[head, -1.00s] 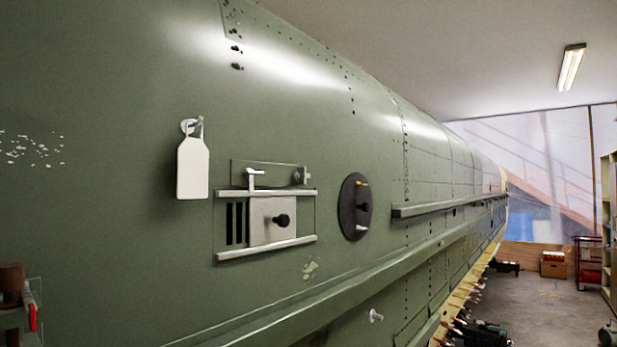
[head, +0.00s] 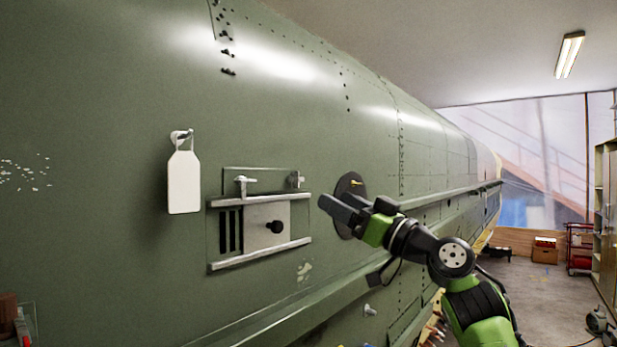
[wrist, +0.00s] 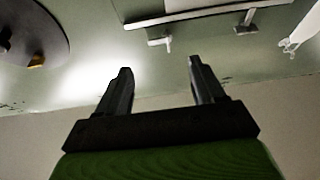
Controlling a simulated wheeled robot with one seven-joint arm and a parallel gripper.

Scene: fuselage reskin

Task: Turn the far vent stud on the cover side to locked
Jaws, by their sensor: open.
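The vent is a pale sliding cover (head: 262,228) with a black knob, between two metal rails, with dark slots at its left. My gripper (head: 328,206) is open and empty, right of the vent, in front of the dark disc. In the wrist view its fingers (wrist: 160,67) are spread, apart from both studs.
The dark round disc (head: 349,184) with a yellow tab is partly hidden behind my gripper. A white tag (head: 184,182) hangs left of the vent. A long ledge (head: 270,315) runs below. The skin between tag and vent is clear.

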